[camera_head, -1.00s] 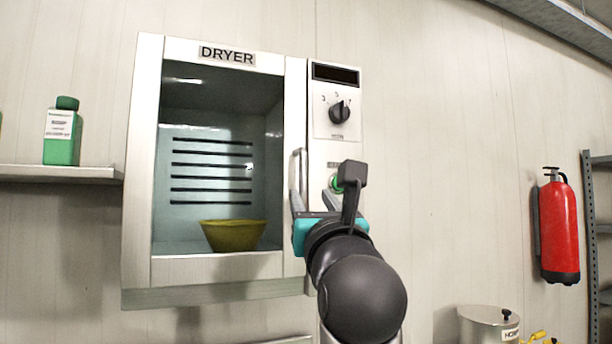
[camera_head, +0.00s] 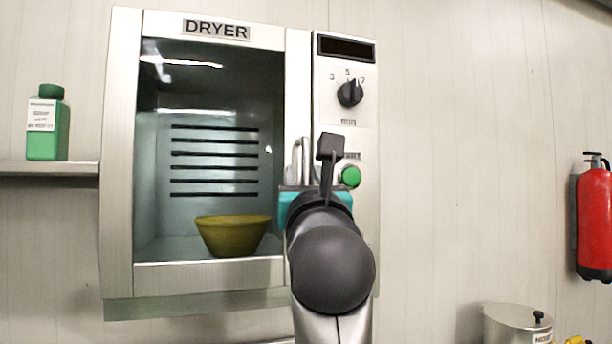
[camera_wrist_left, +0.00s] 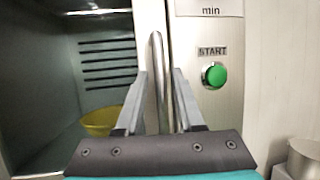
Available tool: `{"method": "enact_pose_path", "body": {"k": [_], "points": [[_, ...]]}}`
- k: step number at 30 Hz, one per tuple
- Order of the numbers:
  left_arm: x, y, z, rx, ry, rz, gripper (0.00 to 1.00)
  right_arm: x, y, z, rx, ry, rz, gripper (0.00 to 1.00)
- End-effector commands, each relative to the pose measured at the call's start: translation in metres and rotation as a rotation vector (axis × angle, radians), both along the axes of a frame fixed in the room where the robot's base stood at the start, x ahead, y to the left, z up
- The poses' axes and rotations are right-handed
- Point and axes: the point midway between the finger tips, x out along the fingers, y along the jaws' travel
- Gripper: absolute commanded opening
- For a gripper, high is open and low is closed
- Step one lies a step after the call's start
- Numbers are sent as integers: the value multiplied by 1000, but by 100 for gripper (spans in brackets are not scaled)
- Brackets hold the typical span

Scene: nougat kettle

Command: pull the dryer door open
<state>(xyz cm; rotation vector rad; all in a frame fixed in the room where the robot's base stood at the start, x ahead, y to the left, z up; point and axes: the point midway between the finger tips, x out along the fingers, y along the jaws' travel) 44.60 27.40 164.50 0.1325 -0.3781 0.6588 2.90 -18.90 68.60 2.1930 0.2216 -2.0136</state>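The dryer (camera_head: 215,280) is a steel wall cabinet with a large window in its door (camera_head: 118,150). The door looks shut. Its upright bar handle (camera_head: 299,150) is at the door's right edge and shows more closely in the left wrist view (camera_wrist_left: 157,60). My left gripper (camera_head: 308,177) is at the handle, its wrist hiding the handle's lower part in the head view. In the left wrist view its two fingers (camera_wrist_left: 160,78) are apart, one on each side of the handle, with gaps visible. My right gripper is not in view.
Right of the handle are the green START button (camera_head: 350,177) and a black timer knob (camera_head: 350,93). A yellow bowl (camera_head: 232,236) sits inside the dryer. A green bottle (camera_head: 47,125) stands on a left shelf (camera_head: 60,168). A fire extinguisher (camera_head: 594,220) and a pot (camera_head: 515,325) are at right.

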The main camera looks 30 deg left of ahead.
Motion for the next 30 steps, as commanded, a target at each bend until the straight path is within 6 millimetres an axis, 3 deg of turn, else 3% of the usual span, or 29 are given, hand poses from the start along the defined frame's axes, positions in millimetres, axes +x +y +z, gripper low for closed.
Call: {"method": "enact_pose_path", "body": {"k": [1,9,30], "points": [[0,0,0,0,0,0,30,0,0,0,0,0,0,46],[0,0,0,0,0,0,0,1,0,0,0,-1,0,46],[0,0,0,0,0,0,0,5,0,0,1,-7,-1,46]]}}
